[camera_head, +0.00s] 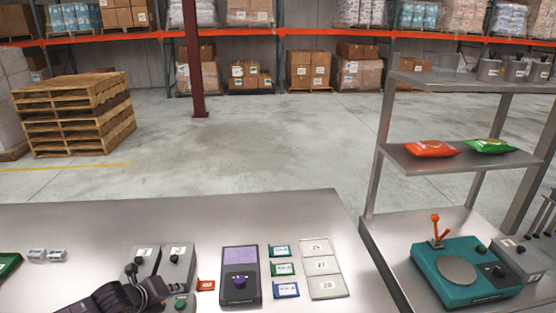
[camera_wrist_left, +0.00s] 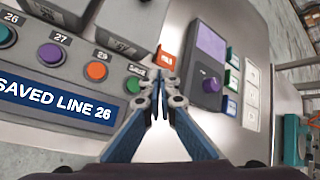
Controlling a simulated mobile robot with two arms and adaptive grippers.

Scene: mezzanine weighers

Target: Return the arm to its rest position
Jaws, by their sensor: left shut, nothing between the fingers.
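My left gripper (camera_head: 150,292) reaches in from the lower left over the steel table (camera_head: 80,225). In the left wrist view its blue fingers (camera_wrist_left: 162,85) are closed together with nothing between them. They are in front of the right end of a grey button panel (camera_wrist_left: 75,85), close to its green button. I cannot tell whether they touch it. The panel has several coloured buttons and a blue display (camera_wrist_left: 55,107) reading "SAVED LINE 26". My right gripper is in neither view.
A dark device with a purple knob (camera_head: 240,282), several coloured cards (camera_head: 283,269) and a numbered plate (camera_head: 322,268) lie right of the gripper. Two grey boxes (camera_head: 177,265) stand behind it. A shelf rack (camera_head: 388,130) and teal scale (camera_head: 465,275) stand farther right.

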